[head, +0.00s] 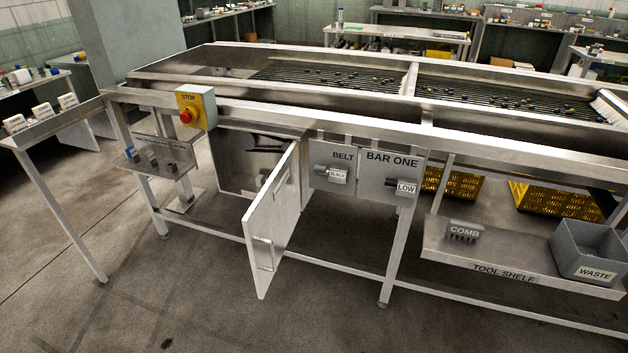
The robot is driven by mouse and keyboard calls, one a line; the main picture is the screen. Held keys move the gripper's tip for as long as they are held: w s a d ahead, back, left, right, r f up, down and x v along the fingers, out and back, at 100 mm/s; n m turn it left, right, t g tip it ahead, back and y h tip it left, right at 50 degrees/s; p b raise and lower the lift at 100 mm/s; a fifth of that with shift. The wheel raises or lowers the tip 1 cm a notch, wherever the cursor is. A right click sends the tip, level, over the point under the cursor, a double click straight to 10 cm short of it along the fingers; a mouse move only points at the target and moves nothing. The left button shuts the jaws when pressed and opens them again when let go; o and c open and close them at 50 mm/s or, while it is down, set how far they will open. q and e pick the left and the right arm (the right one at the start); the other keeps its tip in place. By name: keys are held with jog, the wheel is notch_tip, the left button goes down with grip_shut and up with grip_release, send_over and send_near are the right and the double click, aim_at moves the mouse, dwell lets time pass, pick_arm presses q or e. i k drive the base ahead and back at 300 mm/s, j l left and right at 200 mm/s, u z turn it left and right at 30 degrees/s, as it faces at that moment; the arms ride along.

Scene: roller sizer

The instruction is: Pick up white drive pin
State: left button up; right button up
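I cannot clearly make out a white drive pin in the head view. A small shelf (160,168) on the machine's left front holds a few small parts, one blue and white (131,154) and others grey; they are too small to identify. The cabinet door (272,225) stands open toward me, with a handle on it. The cabinet interior (235,160) is dark and partly hidden by the door; a pale shape inside is unclear. Neither of my grippers is in view.
The roller sizer (270,118) spans the view, with a red stop button (186,116). BELT and BAR ONE panels (391,178) sit right of the door. A tool shelf (485,265) holds a comb (463,232) and waste bin (590,250). Floor in front is clear.

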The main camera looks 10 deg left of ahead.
aim_at(260, 181)
jog(key=j+z, duration=0.2)
jog(key=z, duration=0.3)
jog(key=j+z, duration=0.3)
jog(key=z, duration=0.15)
jog(key=j, duration=4)
jog(key=i+j, duration=0.1)
jog(key=j, duration=0.85)
jog(key=i+j, duration=0.15)
jog(key=i, duration=0.15)
